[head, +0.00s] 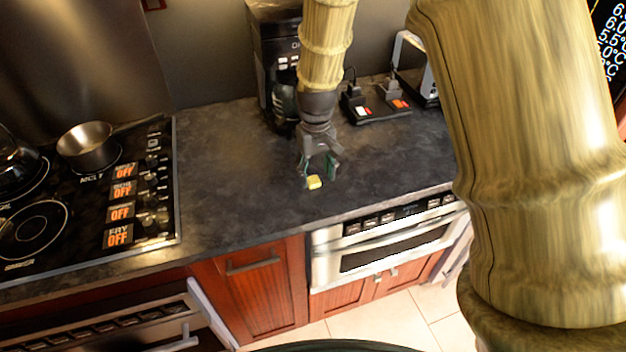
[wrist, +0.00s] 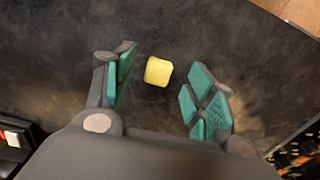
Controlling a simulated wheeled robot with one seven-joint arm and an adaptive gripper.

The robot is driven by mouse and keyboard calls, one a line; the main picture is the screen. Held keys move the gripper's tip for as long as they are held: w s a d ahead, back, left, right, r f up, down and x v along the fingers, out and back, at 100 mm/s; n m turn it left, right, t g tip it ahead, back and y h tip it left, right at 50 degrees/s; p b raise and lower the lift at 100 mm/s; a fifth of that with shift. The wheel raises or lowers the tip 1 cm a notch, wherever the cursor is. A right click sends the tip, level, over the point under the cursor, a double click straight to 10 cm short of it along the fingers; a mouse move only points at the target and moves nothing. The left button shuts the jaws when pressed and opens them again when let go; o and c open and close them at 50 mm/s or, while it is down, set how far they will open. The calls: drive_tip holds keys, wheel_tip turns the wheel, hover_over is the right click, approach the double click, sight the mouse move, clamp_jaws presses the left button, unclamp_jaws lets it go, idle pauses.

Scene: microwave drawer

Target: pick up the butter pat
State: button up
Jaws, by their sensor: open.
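The butter pat (head: 314,182) is a small yellow block lying on the dark countertop, below the tips of my gripper in the head view. My gripper (head: 320,172) points down over the counter with its fingers spread. In the wrist view the butter pat (wrist: 158,71) shows between the green-padded fingers of my gripper (wrist: 160,80), a little nearer the left finger and towards the fingertip end. A gap shows on both sides of it. Nothing is held. How high the fingertips are above the counter is hard to tell.
A coffee maker (head: 272,62) stands behind my gripper. A black switch panel (head: 376,108) lies at the back right. The stove (head: 90,200) with a metal pot (head: 87,146) is on the left. The countertop (head: 235,180) around the butter is clear; its front edge is above the microwave drawer (head: 385,245).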

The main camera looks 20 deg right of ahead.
sight(315, 184)
drive_tip(key=shift+f+p, duration=0.5)
drive_tip(key=shift+f, duration=1.3)
drive_tip(key=shift+s, duration=0.1)
drive_tip(key=c, duration=0.9)
